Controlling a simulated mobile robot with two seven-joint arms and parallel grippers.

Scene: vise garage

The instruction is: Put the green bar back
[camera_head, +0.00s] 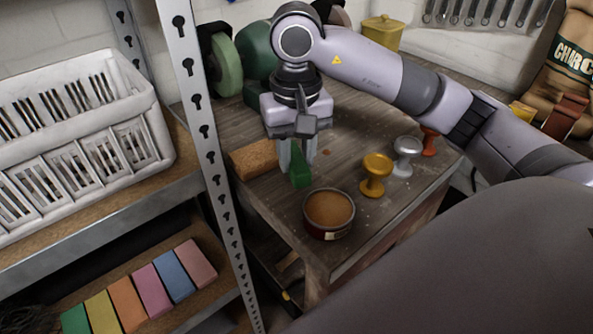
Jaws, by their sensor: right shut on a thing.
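My right gripper (297,150) points down over the wooden workbench and is shut on a green bar (300,174). The bar hangs below the fingers, and its upper part is partly hidden by them. I cannot tell whether its lower end touches the bench top. Another green bar (75,319) lies at the left end of a row of coloured bars on the lower shelf, cut off by the picture's bottom edge. My left gripper is not in view.
The workbench (345,150) holds a tan block (253,158), an open round tin (328,213), and gold (376,173), silver (405,154) and orange (429,140) knobs. A grinder with a green wheel (226,66) stands behind. A perforated shelf post (207,130) and white basket (80,130) are left.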

